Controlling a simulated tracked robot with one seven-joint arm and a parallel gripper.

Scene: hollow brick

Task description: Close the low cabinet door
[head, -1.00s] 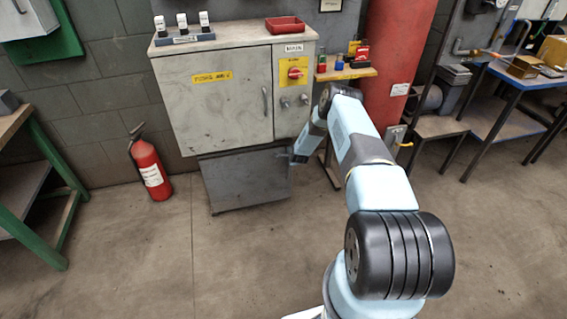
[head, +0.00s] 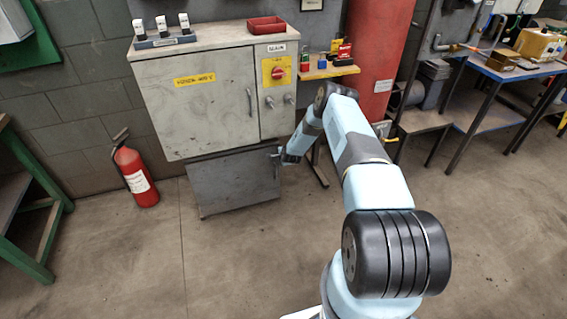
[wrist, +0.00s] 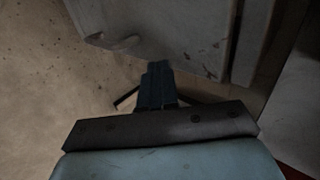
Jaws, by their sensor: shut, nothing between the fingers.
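The low cabinet door (head: 232,185) is a dark grey panel under the light grey upper cabinet. A dark gap shows along its top edge; I cannot tell how far it stands open. My gripper (head: 277,157) is beside its right edge in the head view, small and partly blended with the arm. In the wrist view the dark fingers (wrist: 158,68) are together and empty, close to the edge of a grey panel (wrist: 165,25) with a pale handle (wrist: 112,41). Whether the fingers touch the panel is unclear.
The upper cabinet (head: 205,120) stands over the low door. A red fire extinguisher (head: 134,175) stands left of it. A small shelf (head: 325,70) and red column (head: 380,50) are at the right. The floor in front is clear.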

